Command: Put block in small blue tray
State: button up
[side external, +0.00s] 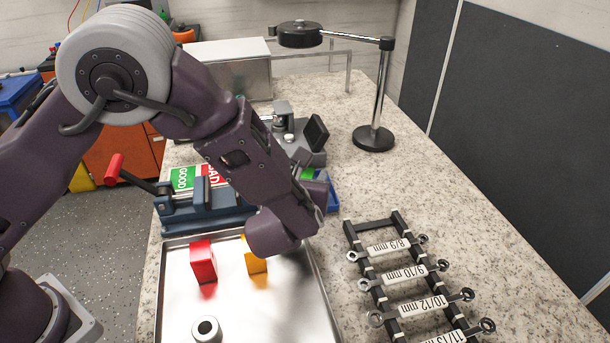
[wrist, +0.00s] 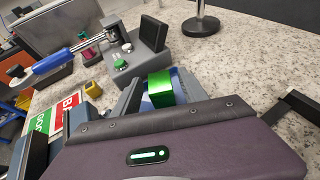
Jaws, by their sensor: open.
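A green block (wrist: 160,88) shows in the wrist view just beyond my gripper's purple housing. It appears to sit in or against the small blue tray (wrist: 146,104), whose near part the housing hides. In the side view, a bit of the blue tray (side external: 333,201) shows behind my gripper (side external: 318,203), which covers most of it. A red block (side external: 203,262) and a yellow block (side external: 254,261) stand upright in the large metal tray (side external: 172,295).
A blue vise (side external: 205,213) and GOOD/BAD labels (side external: 196,177) are left of my gripper. A measuring device with a dark screen (side external: 314,132) stands behind it, with a chrome-post stand (side external: 375,137) farther back. A wrench rack (side external: 400,280) lies right. Bare counter separates them.

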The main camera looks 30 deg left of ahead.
jog(key=shift+r, duration=0.2)
jog(key=v, duration=1.2)
jog(key=s+a+r+n+g+y, duration=0.1)
jog(key=s+a+n+g, duration=0.1)
jog(key=a+n, duration=0.2)
jog(key=s+a+r+n+g+y, duration=0.1)
jog(key=s+a+r+n+g, duration=0.1)
jog(key=a+n, duration=0.2)
jog(key=s+a+r+n+g, duration=0.2)
jog(key=a+n, duration=0.2)
jog(key=a, duration=0.4)
jog(key=shift+s+r+y, duration=0.15)
jog(key=shift+r+y, duration=0.05)
jog(key=shift+y, duration=0.2)
jog(key=s+r+n+h, duration=0.2)
jog(key=s+n+h, duration=0.1)
jog(key=s+n, duration=0.4)
jog(key=s+r+n+g+h, duration=0.1)
jog(key=s+n+h, duration=0.3)
jog(key=s+n, duration=0.4)
jog(key=r+n, duration=0.1)
jog(key=n, duration=0.4)
jog(key=shift+s+a+r, duration=0.2)
jog(key=shift+a, duration=0.05)
